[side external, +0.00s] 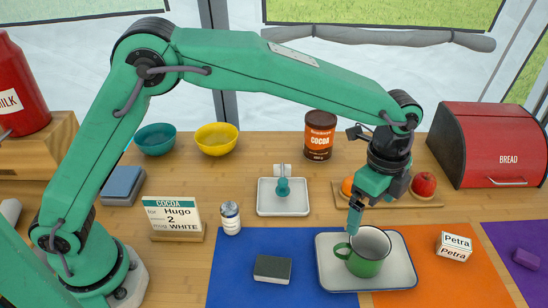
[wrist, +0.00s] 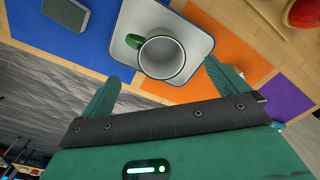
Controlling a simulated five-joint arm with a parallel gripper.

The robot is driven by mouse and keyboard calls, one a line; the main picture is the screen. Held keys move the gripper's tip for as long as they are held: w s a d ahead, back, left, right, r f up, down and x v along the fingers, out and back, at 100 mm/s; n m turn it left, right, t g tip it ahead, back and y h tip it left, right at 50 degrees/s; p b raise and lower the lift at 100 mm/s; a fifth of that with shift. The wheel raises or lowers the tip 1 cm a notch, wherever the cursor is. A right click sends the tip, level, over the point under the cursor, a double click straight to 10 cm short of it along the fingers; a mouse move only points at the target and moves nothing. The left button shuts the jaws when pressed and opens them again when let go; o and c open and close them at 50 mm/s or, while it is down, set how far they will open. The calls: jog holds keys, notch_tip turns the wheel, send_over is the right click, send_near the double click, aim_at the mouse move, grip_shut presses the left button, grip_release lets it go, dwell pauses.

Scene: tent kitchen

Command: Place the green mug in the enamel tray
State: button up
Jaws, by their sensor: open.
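The green mug (side external: 366,266), white inside, stands upright in the white enamel tray (side external: 402,276) with a dark rim. The wrist view also shows the mug (wrist: 163,56) over the tray (wrist: 124,47), its handle pointing left. My gripper (side external: 356,216) is above the mug and apart from it, fingers pointing down. In the wrist view my gripper (wrist: 160,88) has its fingers spread wide with nothing between them.
The tray lies across a blue mat (side external: 235,268) and an orange mat (side external: 480,285). A dark sponge-like block (side external: 272,268) is to its left and a Petra box (side external: 454,246) to its right. Behind are a small white dish (side external: 265,203) and a board with fruit (side external: 423,185).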

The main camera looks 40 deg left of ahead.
jog(key=s+a+r+n+t, duration=0.1)
jog(key=s+a+r+n, duration=0.2)
jog(key=a+r+n, duration=0.5)
jog(key=s+a+r+n+t, duration=0.1)
jog(key=s+a+r, duration=0.25)
jog(key=a, duration=0.75)
jog(key=s+a+f+n+t, duration=0.1)
jog(key=s+a+n+t, duration=0.2)
jog(key=s+a+n, duration=0.6)
jog(key=s+a, duration=0.4)
jog(key=s, duration=0.2)
jog(key=shift+f+n, duration=0.35)
jog(key=shift+n, duration=0.05)
